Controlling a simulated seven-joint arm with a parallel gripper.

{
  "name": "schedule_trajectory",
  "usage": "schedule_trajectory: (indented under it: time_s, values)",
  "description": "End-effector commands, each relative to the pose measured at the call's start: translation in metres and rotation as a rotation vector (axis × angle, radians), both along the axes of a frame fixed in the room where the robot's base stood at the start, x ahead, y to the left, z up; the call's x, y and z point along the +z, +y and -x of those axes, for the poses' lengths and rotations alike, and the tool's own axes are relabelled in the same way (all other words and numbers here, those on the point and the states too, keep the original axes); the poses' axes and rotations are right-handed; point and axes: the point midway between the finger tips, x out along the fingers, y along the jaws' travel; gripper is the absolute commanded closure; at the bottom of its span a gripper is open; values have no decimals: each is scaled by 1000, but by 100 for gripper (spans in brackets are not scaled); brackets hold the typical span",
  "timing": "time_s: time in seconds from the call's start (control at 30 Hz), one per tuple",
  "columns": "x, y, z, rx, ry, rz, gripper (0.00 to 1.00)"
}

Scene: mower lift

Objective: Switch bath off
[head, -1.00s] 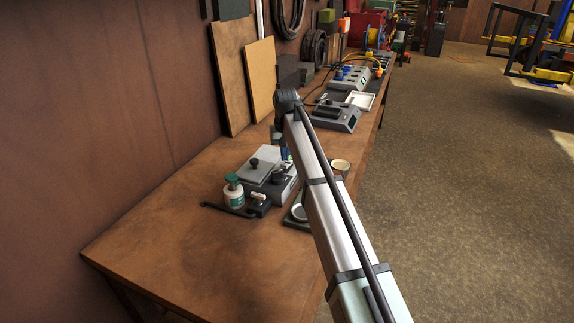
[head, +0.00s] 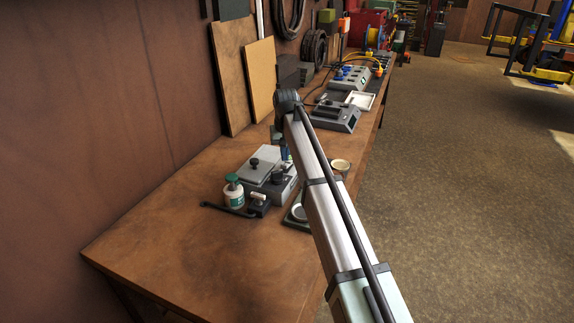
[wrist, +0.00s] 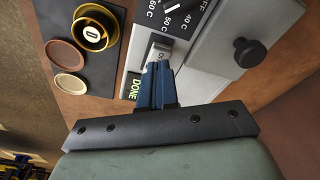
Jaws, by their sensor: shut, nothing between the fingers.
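The bath (head: 283,187) is a grey box on the bench in the head view, with a flat lid and black knob on top. In the wrist view its front panel shows a black dial plate (wrist: 180,14) marked 60 C, 50 C, 40 C and OFF; the dial itself is cut off at the top edge. Below the plate is a grey square key (wrist: 160,48), its lettering partly covered. A DONE label (wrist: 134,88) sits to its lower left. My gripper (wrist: 161,66) is shut and empty, its blue fingertips at the key's lower edge; contact is unclear. In the head view my arm partly hides it.
A green-capped bottle (head: 234,193) and a black hooked tool (head: 222,209) lie close to the bath. A brass cup (wrist: 95,28) and two round discs sit on a dark mat left of it in the wrist view. Grey devices (head: 335,116) stand farther back.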

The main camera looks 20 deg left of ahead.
Motion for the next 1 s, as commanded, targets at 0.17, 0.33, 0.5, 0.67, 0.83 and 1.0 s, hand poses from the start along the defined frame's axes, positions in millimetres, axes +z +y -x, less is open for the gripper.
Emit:
schedule_trajectory:
  time_s: [0.17, 0.33, 0.5, 0.67, 0.83, 1.0]
  values:
    - [-2, 0, 0, 0, 0, 0, 100]
    - [-4, 0, 0, 0, 0, 0, 100]
    - [-6, 0, 0, 0, 0, 0, 100]
    - [-8, 0, 0, 0, 0, 0, 100]
    - [-10, 0, 0, 0, 0, 0, 100]
    - [-12, 0, 0, 0, 0, 0, 100]
